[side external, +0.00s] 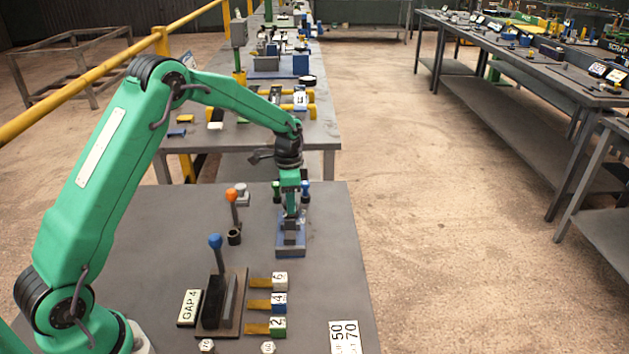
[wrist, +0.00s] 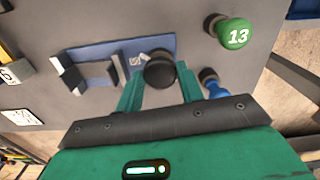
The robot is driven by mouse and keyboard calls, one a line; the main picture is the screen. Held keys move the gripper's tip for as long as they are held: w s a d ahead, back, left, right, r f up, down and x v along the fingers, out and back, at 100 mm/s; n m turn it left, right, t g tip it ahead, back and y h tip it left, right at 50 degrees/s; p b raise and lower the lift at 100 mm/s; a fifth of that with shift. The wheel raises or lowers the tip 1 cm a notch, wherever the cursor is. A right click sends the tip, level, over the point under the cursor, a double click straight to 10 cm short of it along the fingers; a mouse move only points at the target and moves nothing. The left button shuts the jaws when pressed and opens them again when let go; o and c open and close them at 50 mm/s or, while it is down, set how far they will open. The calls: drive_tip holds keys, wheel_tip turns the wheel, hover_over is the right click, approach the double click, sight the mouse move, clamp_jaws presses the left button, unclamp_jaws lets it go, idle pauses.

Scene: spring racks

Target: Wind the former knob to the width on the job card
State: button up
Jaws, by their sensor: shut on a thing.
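The former is a blue base (side external: 280,250) with dark blocks, standing on the grey table below my gripper (side external: 290,208). In the wrist view its blue base (wrist: 100,50) carries two dark upright blocks (wrist: 85,76) with a gap between them and a small white marked patch. My gripper's green fingers (wrist: 160,85) are shut on the round black knob (wrist: 160,70) at the base's right end. A card reading GAP 4 (side external: 189,307) stands at the front left. A white card with 50 and 70 (side external: 345,337) lies at the front right. I cannot tell which is the job card.
A green knob marked 13 (wrist: 237,33) and a blue knob (wrist: 216,88) stand right of the former. An orange-topped lever (side external: 232,196) and a blue-topped lever (side external: 215,242) stand to its left. Blocks numbered 6, 4 and 2 (side external: 279,303) lie in front.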

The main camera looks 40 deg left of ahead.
drive_tip(key=n, duration=0.4)
drive_tip(key=shift+n, duration=0.3)
drive_tip(key=n, duration=0.3)
drive_tip(key=shift+r+n, duration=0.1)
drive_tip(key=shift+n, duration=0.3)
drive_tip(key=n, duration=1)
drive_tip(key=shift+n, duration=0.4)
drive_tip(key=n, duration=0.3)
drive_tip(key=shift+n, duration=0.3)
drive_tip(key=n, duration=0.3)
drive_tip(key=shift+n, duration=2.3)
